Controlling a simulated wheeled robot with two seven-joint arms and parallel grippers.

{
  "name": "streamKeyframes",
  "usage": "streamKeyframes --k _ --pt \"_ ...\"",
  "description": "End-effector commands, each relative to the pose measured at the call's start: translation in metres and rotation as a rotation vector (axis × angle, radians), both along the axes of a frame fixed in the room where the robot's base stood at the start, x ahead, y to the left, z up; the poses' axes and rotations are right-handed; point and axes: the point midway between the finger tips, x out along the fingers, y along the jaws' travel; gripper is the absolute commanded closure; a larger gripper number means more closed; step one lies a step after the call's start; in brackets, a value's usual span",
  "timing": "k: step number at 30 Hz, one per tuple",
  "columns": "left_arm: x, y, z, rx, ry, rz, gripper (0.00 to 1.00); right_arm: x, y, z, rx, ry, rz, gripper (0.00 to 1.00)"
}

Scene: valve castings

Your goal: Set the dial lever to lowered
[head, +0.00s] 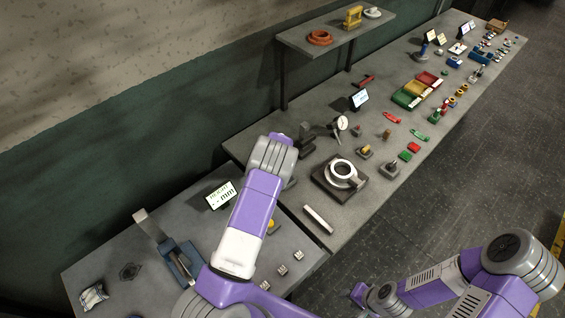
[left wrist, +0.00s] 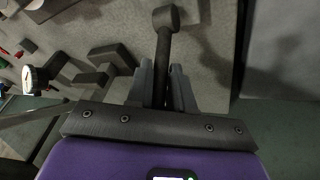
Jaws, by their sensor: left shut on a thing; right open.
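In the left wrist view, my left gripper (left wrist: 162,72) is shut on a dark rod-like lever (left wrist: 163,48). The lever passes between the two fingers and ends in a thick rounded knob beyond them. A round white dial (left wrist: 28,80) stands to the left of it, near dark angular blocks. In the head view the dial (head: 342,123) stands on the bench just right of my left arm, which hides the left gripper and the lever. My right gripper (head: 358,294) is low in the head view, open and away from the bench; its fingers show only small.
A dark plate with a pale ring casting (head: 342,172) lies on the bench right of my left arm. A small display (head: 359,98) stands behind the dial. A shelf (head: 335,34) overhangs the back. Coloured trays (head: 410,95) and small parts fill the far bench.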

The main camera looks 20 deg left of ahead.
Motion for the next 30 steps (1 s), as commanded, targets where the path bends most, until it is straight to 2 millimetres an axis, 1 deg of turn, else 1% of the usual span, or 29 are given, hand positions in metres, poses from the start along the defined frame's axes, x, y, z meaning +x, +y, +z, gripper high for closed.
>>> streamKeyframes --k 1,11,17,24,30 --pt "0.005 0.003 0.008 0.021 -0.023 0.003 1.0 0.0 0.0 -0.001 0.0 0.0 0.0 0.57" --pt "0.005 -0.001 0.011 0.075 -0.05 0.002 1.0 0.0 0.0 -0.004 0.0 0.0 0.0 0.57" --pt "0.002 -0.011 0.012 0.164 -0.086 -0.003 1.0 0.0 0.0 -0.008 0.0 0.0 0.0 0.57" --pt "-0.003 -0.027 0.013 0.332 -0.155 -0.009 1.0 0.0 0.0 -0.013 0.0 0.0 0.0 0.57" --pt "-0.007 -0.037 0.011 0.451 -0.207 -0.008 1.0 0.0 0.0 -0.019 0.0 0.0 0.0 0.57"
